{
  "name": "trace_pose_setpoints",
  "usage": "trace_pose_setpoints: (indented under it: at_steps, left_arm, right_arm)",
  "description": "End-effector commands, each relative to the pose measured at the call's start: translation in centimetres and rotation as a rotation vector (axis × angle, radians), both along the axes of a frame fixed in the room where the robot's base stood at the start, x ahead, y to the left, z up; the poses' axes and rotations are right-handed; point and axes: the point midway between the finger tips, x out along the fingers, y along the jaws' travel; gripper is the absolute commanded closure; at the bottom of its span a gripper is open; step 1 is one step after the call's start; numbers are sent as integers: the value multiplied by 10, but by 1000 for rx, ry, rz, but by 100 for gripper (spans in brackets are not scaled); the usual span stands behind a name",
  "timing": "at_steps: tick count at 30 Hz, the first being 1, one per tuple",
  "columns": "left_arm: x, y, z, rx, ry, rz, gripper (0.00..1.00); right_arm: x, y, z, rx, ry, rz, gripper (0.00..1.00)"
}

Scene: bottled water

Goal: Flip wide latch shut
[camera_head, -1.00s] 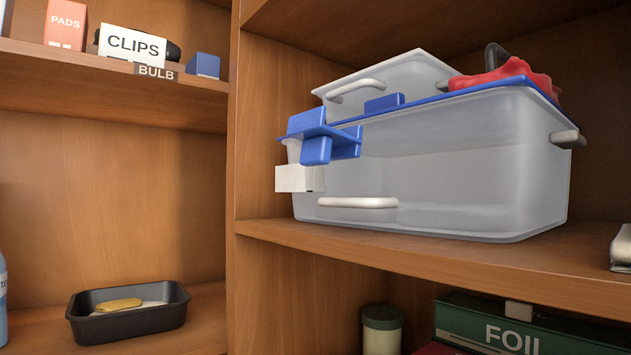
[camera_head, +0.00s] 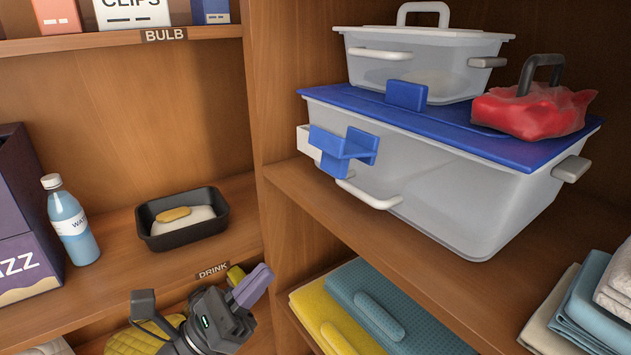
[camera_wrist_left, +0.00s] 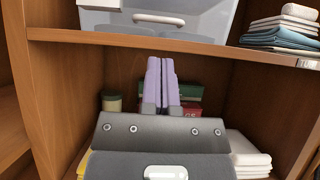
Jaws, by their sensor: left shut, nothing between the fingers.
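The large clear bin (camera_head: 440,190) stands on the right shelf under a blue lid (camera_head: 437,122). A wide blue latch (camera_head: 343,152) is at the bin's left front corner and juts outward. A small blue block (camera_head: 406,95) stands up on the lid. My left gripper (camera_head: 250,286) is at the bottom of the head view, below and left of the latch and apart from it. Its purple fingers are shut and empty; they also show in the left wrist view (camera_wrist_left: 160,82), below the shelf edge. My right gripper is not in view.
A smaller clear box (camera_head: 430,62) and a red bag (camera_head: 533,108) rest on the lid. The shelf edge (camera_head: 400,255) lies between my left gripper and the bin. Folded yellow (camera_head: 320,310) and blue cloths (camera_head: 385,310) lie below. A bottle (camera_head: 73,225) and black tray (camera_head: 190,226) stand left.

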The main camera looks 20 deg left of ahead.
Motion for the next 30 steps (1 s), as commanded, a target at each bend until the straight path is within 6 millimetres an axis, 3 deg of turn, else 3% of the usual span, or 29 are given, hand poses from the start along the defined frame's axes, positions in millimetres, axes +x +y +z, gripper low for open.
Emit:
trace_pose_setpoints:
  at_steps: [8,21,25,30]
  left_arm:
    - [7,-5,6,-5,4,0,100]
    - [66,-51,62,-4,3,-1,100]
    - [68,-53,85,-4,4,0,100]
    - [70,-54,95,-3,6,0,100]
  right_arm:
    - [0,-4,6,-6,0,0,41]
    - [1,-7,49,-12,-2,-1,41]
    - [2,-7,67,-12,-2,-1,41]
    - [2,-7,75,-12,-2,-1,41]
